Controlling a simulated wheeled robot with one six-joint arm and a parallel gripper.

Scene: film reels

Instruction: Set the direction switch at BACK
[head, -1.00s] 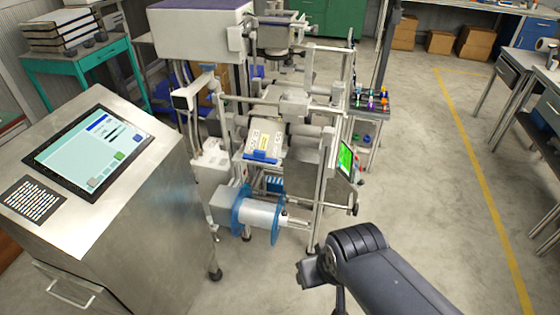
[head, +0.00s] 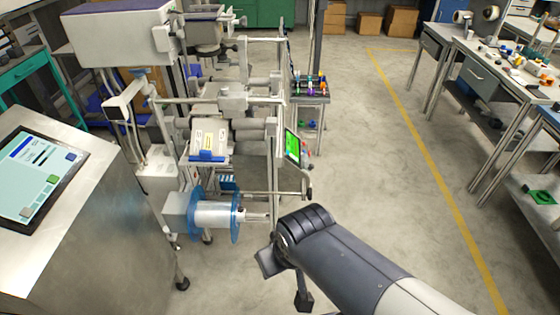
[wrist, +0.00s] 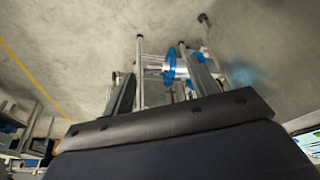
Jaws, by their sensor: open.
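I cannot make out the direction switch or a BACK marking in either view. The film reel machine (head: 237,103) stands left of centre in the head view. A small panel with a lit green screen (head: 292,146) faces right on its side, with small red parts beside it. A blue-flanged reel (head: 217,216) sits low at the machine's front. My arm comes in from the lower right, its end in front of the machine. My gripper (wrist: 164,88) shows in the wrist view with two fingers apart and nothing between them that I can tell is held.
A metal console with a touchscreen (head: 36,172) stands at the left. A small rack of coloured items (head: 310,87) stands behind the green screen. Workbenches (head: 505,78) line the right. The floor by the yellow line (head: 430,150) is clear.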

